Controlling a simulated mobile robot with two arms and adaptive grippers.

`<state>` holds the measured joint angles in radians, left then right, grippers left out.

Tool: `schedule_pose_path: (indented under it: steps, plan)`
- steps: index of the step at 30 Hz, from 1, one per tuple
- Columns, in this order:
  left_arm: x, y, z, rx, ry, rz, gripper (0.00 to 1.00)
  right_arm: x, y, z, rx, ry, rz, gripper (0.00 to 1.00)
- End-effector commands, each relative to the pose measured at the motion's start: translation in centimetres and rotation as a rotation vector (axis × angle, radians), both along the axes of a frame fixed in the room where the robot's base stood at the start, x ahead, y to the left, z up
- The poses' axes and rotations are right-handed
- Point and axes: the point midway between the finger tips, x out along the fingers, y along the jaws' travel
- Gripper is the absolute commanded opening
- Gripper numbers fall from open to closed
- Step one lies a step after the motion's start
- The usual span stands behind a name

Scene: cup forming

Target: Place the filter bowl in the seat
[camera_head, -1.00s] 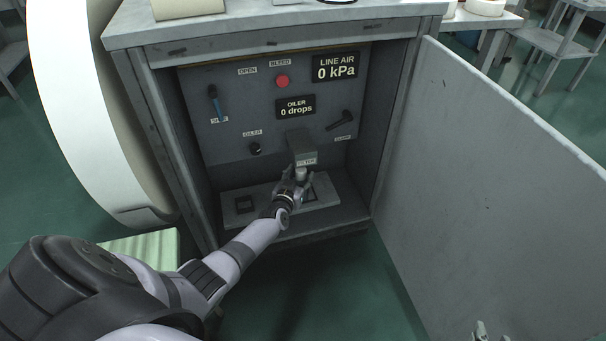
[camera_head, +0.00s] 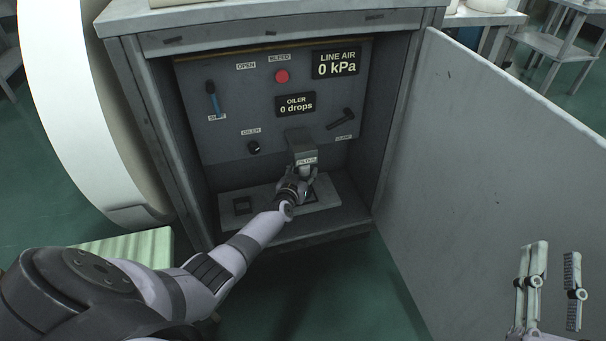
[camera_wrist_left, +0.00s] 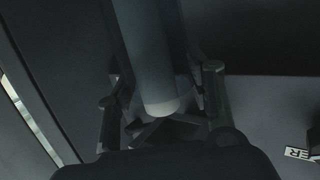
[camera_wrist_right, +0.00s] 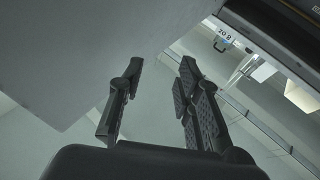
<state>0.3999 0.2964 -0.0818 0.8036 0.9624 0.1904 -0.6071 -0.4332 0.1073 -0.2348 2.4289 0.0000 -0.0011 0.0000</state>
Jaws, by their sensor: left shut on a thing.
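My left gripper (camera_head: 297,182) is inside the cabinet, just below the grey filter block (camera_head: 301,146) on the panel. It is shut on the filter bowl (camera_head: 305,171), of which only a small pale part shows under the filter label. In the left wrist view the bowl (camera_wrist_left: 152,55) is a grey-blue cylinder with a paler end between the fingers. I cannot tell whether the bowl touches the block. My right gripper (camera_head: 550,280) is open and empty.
The panel carries a blue-handled lever (camera_head: 212,100), a red button (camera_head: 282,76), a black knob (camera_head: 253,147), a dark lever (camera_head: 341,119) and displays. The open cabinet door (camera_head: 490,150) stands at right, beside my right gripper. Cabinet walls close in around my left arm.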

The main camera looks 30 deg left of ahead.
Motion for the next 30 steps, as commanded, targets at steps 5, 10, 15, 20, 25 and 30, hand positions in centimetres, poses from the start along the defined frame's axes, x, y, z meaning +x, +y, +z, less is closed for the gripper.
schedule_pose_path:
  steps: [5, 10, 15, 20, 25, 30]
  plan:
    - [0.0, 0.0, 0.1, 0.001, -0.002, 0.0, 0.04, -0.1, 0.0, 0.2, 0.002, -0.007, 0.0, 0.31]
    - [0.0, 0.0, 0.0, 0.001, -0.002, 0.0, 0.04, -0.1, 0.0, 0.3, 0.005, -0.016, 0.001, 0.31]
    - [0.0, 0.0, -0.1, 0.001, -0.002, 0.0, 0.04, -0.3, 0.0, 0.7, 0.012, -0.042, 0.002, 0.31]
    - [0.0, 0.0, -0.3, 0.001, 0.0, 0.0, 0.48, -0.5, 0.0, 1.0, 0.018, -0.063, 0.004, 0.31]
    - [0.0, 0.0, -0.3, 0.0, 0.0, 0.0, 0.6, -0.6, 0.0, 1.1, 0.02, -0.067, 0.004, 0.31]
    - [0.0, 0.0, -0.3, 0.0, 0.0, 0.0, 0.68, -0.6, 0.1, 1.1, 0.02, -0.066, 0.005, 0.31]
